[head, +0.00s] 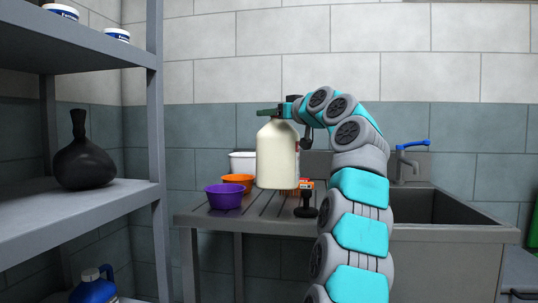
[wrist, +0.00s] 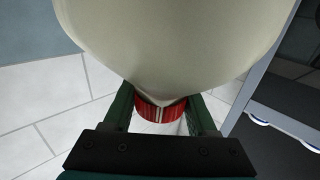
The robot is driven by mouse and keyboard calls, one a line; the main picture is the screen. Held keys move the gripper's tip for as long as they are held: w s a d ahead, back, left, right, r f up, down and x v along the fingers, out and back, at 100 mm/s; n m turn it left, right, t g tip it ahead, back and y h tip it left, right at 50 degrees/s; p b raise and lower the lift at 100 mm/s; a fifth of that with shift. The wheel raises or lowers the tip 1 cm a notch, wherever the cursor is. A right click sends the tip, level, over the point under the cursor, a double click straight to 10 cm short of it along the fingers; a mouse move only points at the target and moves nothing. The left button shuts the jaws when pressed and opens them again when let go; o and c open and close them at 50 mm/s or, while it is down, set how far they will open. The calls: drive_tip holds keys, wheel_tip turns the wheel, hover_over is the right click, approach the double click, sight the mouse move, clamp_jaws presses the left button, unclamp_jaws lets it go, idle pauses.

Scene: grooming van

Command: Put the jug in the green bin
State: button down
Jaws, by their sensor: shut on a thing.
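A cream jug (head: 277,155) hangs upright from my gripper (head: 270,113), held in the air in front of the draining board. In the wrist view, the jug (wrist: 170,40) fills the top of the picture. Its red cap (wrist: 160,112) sits between the two green fingers, which are shut on the neck. A green thing (head: 531,240) shows as a sliver at the right edge of the head view; I cannot tell whether it is the green bin.
Behind the jug, a purple bowl (head: 223,197), an orange bowl (head: 239,180) and a white container (head: 242,162) stand on the draining board (head: 265,222). The sink (head: 435,206) is to the right. Shelves (head: 75,215) at left hold a black vase (head: 85,158) and a blue container (head: 92,289).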

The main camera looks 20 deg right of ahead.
sight(273, 131)
wheel_tip(273, 131, down, 2)
drive_tip(key=shift+b, duration=0.5)
drive_tip(key=shift+f+b, duration=1)
drive_tip(key=shift+f, duration=0.65)
drive_tip(key=shift+f, duration=0.2)
drive_tip(key=shift+c, duration=1)
unclamp_jaws()
drive_tip(key=shift+r, duration=0.1)
drive_tip(key=shift+s+r, duration=0.1)
drive_tip(key=shift+r, duration=0.05)
